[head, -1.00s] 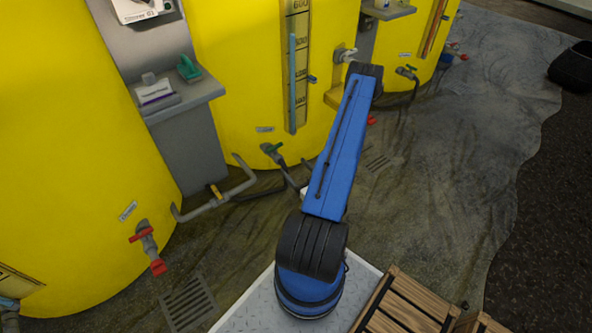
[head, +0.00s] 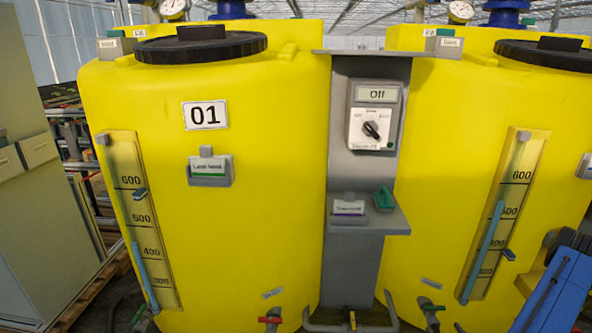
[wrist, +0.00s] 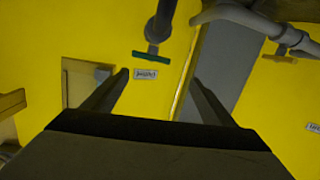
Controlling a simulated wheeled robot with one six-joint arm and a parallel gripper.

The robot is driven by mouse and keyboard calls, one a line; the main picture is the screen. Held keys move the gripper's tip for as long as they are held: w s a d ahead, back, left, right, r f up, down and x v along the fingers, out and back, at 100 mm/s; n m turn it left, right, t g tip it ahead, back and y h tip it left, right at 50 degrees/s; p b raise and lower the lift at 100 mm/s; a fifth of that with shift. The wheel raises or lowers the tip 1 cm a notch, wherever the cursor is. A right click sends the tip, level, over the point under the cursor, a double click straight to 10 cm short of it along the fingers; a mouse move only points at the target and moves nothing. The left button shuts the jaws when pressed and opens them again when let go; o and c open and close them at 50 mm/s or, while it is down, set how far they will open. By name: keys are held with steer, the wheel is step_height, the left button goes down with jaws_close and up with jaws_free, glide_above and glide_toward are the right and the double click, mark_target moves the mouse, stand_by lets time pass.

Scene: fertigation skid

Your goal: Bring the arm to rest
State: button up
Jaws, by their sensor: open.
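My gripper (wrist: 160,77) shows in the wrist view with its two dark fingers apart and nothing between them. Beyond the fingertips is a yellow tank wall with a small label (wrist: 146,74) and a green-handled valve (wrist: 152,56). How far the fingertips are from the wall I cannot tell. In the head view only part of my blue arm shows at the lower right edge, in front of the right tank (head: 440,150). My gripper itself is outside the head view.
The tank marked 01 (head: 270,160) stands at left. Between the tanks, a grey panel (head: 352,240) carries a switch box (head: 374,118) reading Off and a small shelf (head: 390,222). A grey cabinet (head: 40,230) stands far left.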

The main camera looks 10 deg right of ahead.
steer(key=w+a+r+n+g+y, duration=0.15)
steer(key=w+r+n+g, duration=0.3)
steer(key=w+r, duration=0.8)
steer(key=s+a+r+m+g+h, duration=0.1)
steer(key=a+r+g, duration=0.1)
steer(key=a+r, duration=0.5)
steer(key=a+r+m+g+h, duration=0.1)
steer(key=a+r+g, duration=0.15)
steer(key=r, duration=0.95)
steer(key=s+a+r, duration=0.6)
steer(key=a+r, duration=0.1)
steer(key=a, duration=0.1)
steer(key=s+a+r+m+g+y, duration=0.1)
steer(key=s+a+r, duration=0.3)
steer(key=s+a, duration=0.5)
steer(key=s+a+r+g+y, duration=0.1)
steer(key=s+a+r+y, duration=0.1)
steer(key=s+a+r, duration=0.3)
steer(key=s+a, duration=0.4)
steer(key=s, duration=0.5)
steer(key=shift+s+r+m+g, duration=0.15)
steer(key=shift+s+m+g, duration=0.15)
steer(key=shift+m, duration=0.05)
